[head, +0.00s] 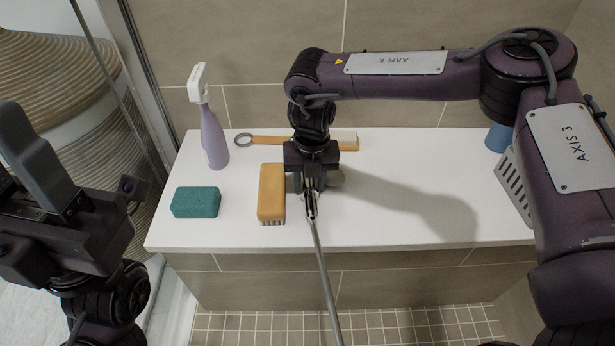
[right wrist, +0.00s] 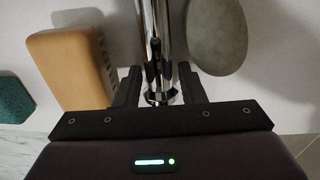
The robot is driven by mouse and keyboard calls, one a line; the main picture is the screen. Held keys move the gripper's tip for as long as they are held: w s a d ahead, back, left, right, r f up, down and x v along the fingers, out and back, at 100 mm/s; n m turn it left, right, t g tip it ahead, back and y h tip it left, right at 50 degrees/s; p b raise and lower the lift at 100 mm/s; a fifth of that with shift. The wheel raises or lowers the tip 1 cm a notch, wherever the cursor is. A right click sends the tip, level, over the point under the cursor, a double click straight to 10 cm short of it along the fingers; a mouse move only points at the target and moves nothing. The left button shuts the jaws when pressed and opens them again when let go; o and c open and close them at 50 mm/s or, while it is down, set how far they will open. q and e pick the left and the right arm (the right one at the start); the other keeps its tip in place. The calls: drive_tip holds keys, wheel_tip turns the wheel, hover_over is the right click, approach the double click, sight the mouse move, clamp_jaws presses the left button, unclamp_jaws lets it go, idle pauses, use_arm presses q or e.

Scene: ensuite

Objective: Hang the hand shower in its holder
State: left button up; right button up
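The hand shower (right wrist: 153,35) shows in the right wrist view as a chrome handle running up between the fingers of my right gripper (right wrist: 160,88). The fingers sit close on both sides of it. In the head view my right gripper (head: 311,205) is over the white ledge, and the metal shower hose (head: 325,275) hangs from it over the front edge. The spray head cannot be made out. My left gripper (head: 76,160) is at the left edge, its fingers apart and empty. The holder is not in either view.
On the white ledge (head: 420,215) are a purple spray bottle (head: 213,140), green sponge (head: 196,202), yellow-orange brush (head: 271,192), long-handled wooden brush (head: 270,140) and grey stone (right wrist: 217,35). A blue cup (head: 497,138) and pale basket (head: 513,185) stand right. A wicker basket (head: 75,95) is left.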

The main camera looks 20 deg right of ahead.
drive_tip(key=shift+r, duration=0.1)
drive_tip(key=shift+c, duration=0.5)
clamp_jaws()
drive_tip(key=shift+r, duration=0.1)
